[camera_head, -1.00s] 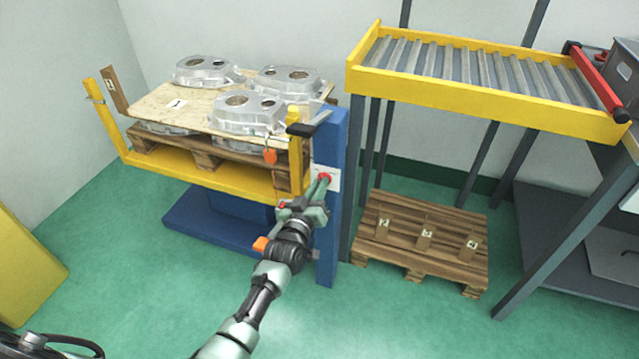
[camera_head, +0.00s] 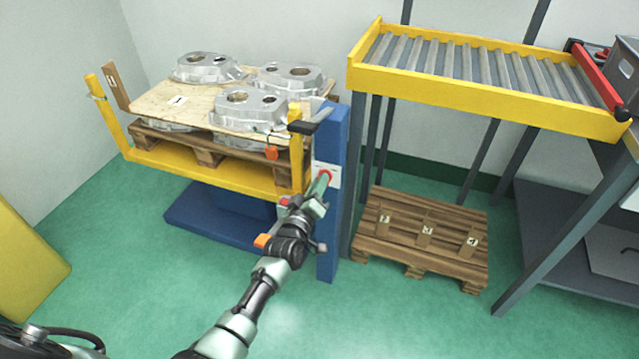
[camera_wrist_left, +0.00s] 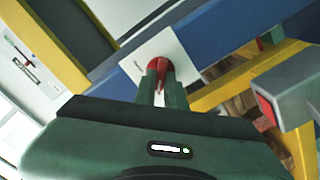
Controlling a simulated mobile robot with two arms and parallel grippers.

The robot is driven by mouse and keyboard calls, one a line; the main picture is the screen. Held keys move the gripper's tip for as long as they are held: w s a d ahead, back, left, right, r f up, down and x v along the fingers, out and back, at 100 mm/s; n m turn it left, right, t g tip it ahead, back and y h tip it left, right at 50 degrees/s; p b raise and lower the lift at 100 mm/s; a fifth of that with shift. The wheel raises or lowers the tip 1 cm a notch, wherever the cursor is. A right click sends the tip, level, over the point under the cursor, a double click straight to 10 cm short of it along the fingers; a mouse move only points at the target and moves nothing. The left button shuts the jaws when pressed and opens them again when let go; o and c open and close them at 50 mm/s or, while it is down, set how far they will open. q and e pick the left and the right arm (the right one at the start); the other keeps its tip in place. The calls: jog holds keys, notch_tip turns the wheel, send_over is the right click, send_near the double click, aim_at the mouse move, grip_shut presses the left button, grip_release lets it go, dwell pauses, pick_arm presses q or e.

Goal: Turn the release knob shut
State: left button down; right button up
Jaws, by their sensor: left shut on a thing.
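The red release knob (camera_head: 326,174) sits on a white plate (camera_head: 334,184) on the front of the blue post (camera_head: 329,235) of the lift. It also shows in the left wrist view (camera_wrist_left: 160,65), partly hidden by the fingers. My left gripper (camera_head: 323,182) reaches up to it from below, its green fingers shut on the knob. In the left wrist view the fingertips (camera_wrist_left: 161,77) sit on either side of the knob's red grip. My right gripper is not in view.
The yellow lift frame (camera_head: 215,174) holds a pallet with a plywood sheet (camera_head: 160,98) and several aluminium castings (camera_head: 249,110). A black lever (camera_head: 310,124) sticks out above the knob. A roller conveyor (camera_head: 480,85) and an empty pallet (camera_head: 420,240) are to the right.

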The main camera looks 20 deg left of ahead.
pick_arm(q)
jog(key=shift+f, duration=0.1)
jog(key=c, duration=1.5)
grip_release()
jog(key=shift+s, duration=0.1)
jog(key=s+p, duration=0.1)
jog(key=s, duration=0.6)
jog(key=shift+s+a+p, duration=0.15)
jog(key=shift+s+p, duration=0.2)
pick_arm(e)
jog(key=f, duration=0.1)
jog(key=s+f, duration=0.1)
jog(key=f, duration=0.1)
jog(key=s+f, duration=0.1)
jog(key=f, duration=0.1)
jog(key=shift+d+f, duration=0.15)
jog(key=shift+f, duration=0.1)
